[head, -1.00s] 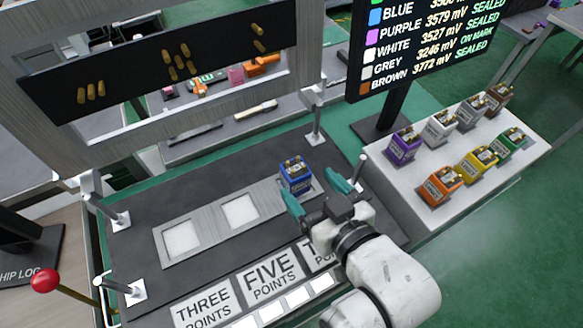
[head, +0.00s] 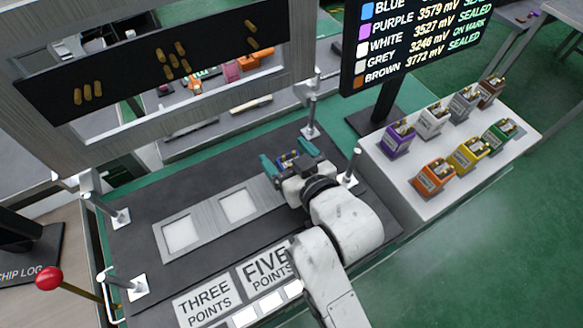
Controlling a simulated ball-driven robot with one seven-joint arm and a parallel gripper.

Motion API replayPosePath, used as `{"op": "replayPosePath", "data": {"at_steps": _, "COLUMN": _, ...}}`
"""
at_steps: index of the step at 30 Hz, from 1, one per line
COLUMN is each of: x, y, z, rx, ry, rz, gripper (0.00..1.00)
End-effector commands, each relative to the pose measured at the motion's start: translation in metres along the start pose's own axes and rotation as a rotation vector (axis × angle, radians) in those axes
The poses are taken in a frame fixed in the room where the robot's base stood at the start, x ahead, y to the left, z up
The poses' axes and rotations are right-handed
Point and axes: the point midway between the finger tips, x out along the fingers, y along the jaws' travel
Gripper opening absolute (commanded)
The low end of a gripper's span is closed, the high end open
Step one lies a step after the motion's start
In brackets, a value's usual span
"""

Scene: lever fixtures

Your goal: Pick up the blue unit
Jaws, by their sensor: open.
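The blue unit (head: 288,157) sits at the right end of the grey plate (head: 210,223) on the dark bench. In the head view only its top, with brass-coloured parts, shows; my gripper hides the rest. My gripper (head: 286,156) is open, with one teal finger at the left of the unit and the other at its upper right. The unit lies between the fingers. I cannot tell whether either finger touches it.
A white table (head: 405,178) at the right holds several coloured units, among them a purple one (head: 397,139) and an orange one (head: 434,175). Metal posts (head: 311,117) stand around the bench. A red-knobbed lever (head: 48,279) is at lower left.

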Motion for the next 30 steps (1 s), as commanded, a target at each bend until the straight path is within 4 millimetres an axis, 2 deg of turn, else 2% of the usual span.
{"op": "replayPosePath", "data": {"at_steps": 2, "x": -0.0002, "y": 0.0001, "z": 0.0001, "rx": 0.000, "ry": 0.000, "rz": 0.000, "gripper": 0.78}}
{"op": "replayPosePath", "data": {"at_steps": 20, "x": -0.0004, "y": 0.0001, "z": 0.0001, "rx": 0.000, "ry": 0.000, "rz": 0.000, "gripper": 0.21}}
{"op": "replayPosePath", "data": {"at_steps": 30, "x": -0.0012, "y": 0.0003, "z": -0.0036, "rx": 0.000, "ry": 0.002, "rz": 0.001, "gripper": 0.20}}
